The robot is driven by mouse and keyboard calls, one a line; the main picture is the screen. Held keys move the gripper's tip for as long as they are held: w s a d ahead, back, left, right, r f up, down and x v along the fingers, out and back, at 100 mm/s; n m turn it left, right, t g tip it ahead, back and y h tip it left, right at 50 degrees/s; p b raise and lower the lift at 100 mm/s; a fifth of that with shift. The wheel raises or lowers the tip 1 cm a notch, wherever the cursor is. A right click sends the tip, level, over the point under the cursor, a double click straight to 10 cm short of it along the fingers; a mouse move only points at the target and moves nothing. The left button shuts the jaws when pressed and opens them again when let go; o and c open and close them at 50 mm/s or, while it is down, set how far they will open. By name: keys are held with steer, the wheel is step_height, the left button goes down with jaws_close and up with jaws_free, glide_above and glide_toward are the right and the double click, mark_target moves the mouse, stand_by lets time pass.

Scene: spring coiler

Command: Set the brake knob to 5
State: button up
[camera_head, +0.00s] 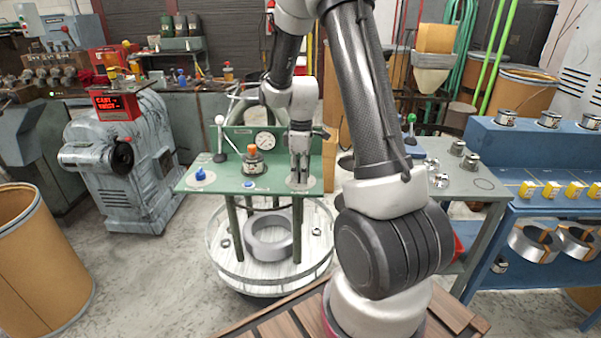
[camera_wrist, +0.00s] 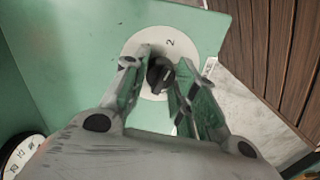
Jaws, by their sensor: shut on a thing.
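The brake knob (camera_wrist: 157,76) is a small black knob on a round white dial plate (camera_wrist: 150,38) set in the green panel. My gripper (camera_wrist: 166,78) is shut on the knob from above, with a finger on each side. A "2" shows on the plate's upper right in the wrist view; the other numbers are hidden by the fingers or unreadable. A pale mark shows on the knob, but I cannot tell which number it points to. In the head view my gripper (camera_head: 300,170) reaches down at the green table's (camera_head: 225,178) right end, over the white plate, and hides the knob.
On the green table stand a pressure gauge (camera_head: 264,140), an orange-topped part (camera_head: 253,157), a white-balled lever (camera_head: 219,138) and a blue knob (camera_head: 200,174). A grey side table (camera_head: 462,191) with metal parts is to the right. A dial (camera_wrist: 20,157) shows at the wrist view's lower left.

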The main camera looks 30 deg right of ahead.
steer(key=m, duration=1)
steer(key=shift+d+m, duration=0.1)
steer(key=shift+m, duration=0.3)
steer(key=m, duration=0.3)
steer(key=shift+m+t, duration=0.3)
steer(key=m, duration=0.3)
steer(key=shift+m, duration=0.3)
steer(key=m, duration=0.3)
steer(key=shift+m+t, duration=0.3)
steer(key=m, duration=0.6)
steer(key=shift+m, duration=0.3)
steer(key=o, duration=1.1)
steer(key=shift+s, duration=0.1)
steer(key=shift+c, duration=0.2)
